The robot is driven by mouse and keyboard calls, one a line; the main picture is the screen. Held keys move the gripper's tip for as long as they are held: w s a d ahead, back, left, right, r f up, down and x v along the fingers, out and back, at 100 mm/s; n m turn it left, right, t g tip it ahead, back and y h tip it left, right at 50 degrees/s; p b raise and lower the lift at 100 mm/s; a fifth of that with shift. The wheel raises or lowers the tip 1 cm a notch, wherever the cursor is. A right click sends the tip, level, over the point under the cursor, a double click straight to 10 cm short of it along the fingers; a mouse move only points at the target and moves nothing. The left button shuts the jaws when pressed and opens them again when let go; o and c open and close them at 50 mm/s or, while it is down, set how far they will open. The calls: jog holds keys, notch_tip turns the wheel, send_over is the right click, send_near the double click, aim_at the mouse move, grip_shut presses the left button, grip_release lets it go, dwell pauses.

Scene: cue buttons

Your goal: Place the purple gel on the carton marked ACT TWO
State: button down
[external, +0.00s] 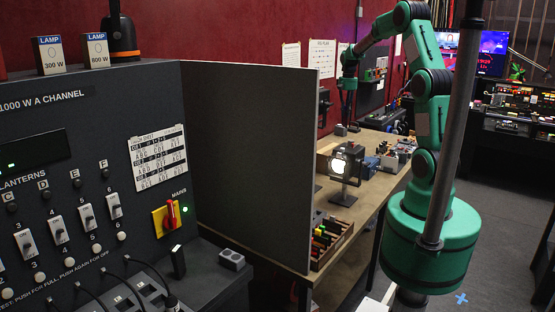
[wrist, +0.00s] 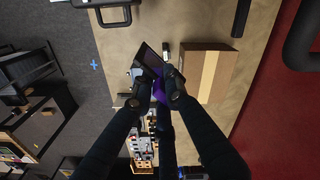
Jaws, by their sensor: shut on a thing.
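In the wrist view, my gripper (wrist: 156,84) is shut on the purple gel (wrist: 157,93), of which only a small purple patch shows between the fingers. A dark square plate or frame (wrist: 151,58) sticks out past the fingertips; I cannot tell if it is part of the gel. A brown cardboard carton (wrist: 218,78) with a pale strip lies just right of the fingertips, on the tabletop. No marking can be read on it. In the external view, my gripper (external: 347,103) hangs small above the far bench, and what it holds cannot be made out.
In the external view, a lit lantern (external: 347,162) stands on the wooden bench (external: 368,199). A grey partition (external: 250,150) hides part of the bench. A dimmer board (external: 80,190) with switches fills the left.

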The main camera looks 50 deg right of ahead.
jog(key=w+d+f+m+p, duration=0.1)
jog(key=f+m, duration=0.3)
jog(key=f, duration=0.4)
jog(key=w+d+f+m+p, duration=0.1)
jog(key=d+f+m+p, duration=0.1)
jog(key=f, duration=0.6)
jog(key=shift+w+d+f+m+p, duration=0.2)
jog(key=shift+d+m+p, duration=0.25)
jog(key=shift+m, duration=0.65)
jog(key=shift+a, duration=0.1)
jog(key=a+b, duration=0.2)
jog(key=shift+s+a+m, duration=0.2)
jog(key=shift+a+m, duration=0.1)
jog(key=shift+a, duration=0.05)
